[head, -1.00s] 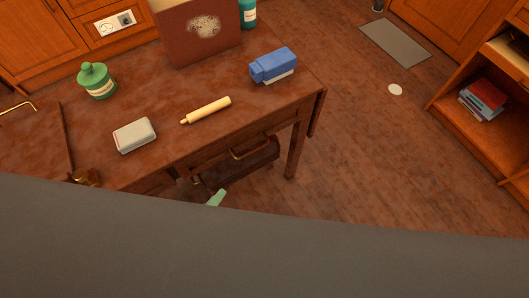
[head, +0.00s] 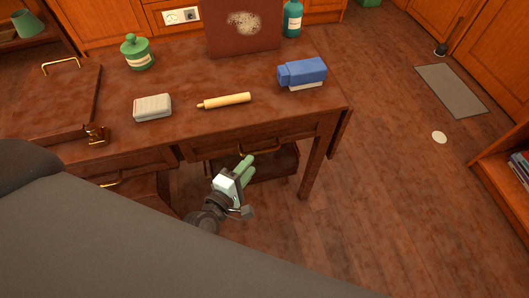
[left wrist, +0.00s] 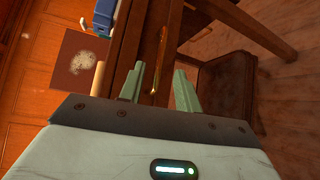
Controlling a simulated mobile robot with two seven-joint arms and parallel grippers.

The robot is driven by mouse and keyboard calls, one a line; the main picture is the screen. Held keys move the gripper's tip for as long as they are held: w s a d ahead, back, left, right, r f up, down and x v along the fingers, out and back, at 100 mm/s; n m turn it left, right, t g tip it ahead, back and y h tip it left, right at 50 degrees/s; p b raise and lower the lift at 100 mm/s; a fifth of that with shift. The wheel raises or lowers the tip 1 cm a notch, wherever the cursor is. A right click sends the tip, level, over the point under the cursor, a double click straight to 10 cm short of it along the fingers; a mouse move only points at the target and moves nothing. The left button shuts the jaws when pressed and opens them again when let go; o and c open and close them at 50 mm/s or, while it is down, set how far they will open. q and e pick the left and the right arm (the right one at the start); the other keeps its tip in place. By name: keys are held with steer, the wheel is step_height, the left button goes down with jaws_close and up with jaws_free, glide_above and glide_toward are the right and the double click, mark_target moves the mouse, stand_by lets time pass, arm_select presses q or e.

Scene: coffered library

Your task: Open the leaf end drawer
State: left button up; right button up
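The wooden table (head: 185,75) has a drawer front (head: 300,130) at its right end, near a hanging leaf (head: 341,125). The drawer looks shut and has a curved brass handle (head: 262,147). The handle also shows in the left wrist view (left wrist: 158,62), upright in the picture. My left gripper (head: 248,168) is in front of this drawer, just below and left of the handle in the head view. Its two pale green fingers (left wrist: 160,85) are apart and empty, with the handle ahead between their tips. They look clear of it. My right gripper is not in view.
A second brass handle (head: 110,184) is at the table's left front. A dark brown case-like object (head: 283,167) is beneath the drawer.

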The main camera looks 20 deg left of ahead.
mark_target(262, 150)
arm_select(q)
steer(key=shift+w, duration=0.1)
steer(key=shift+b+x, duration=0.3)
steer(key=shift+x, duration=3.5)
jaws_close()
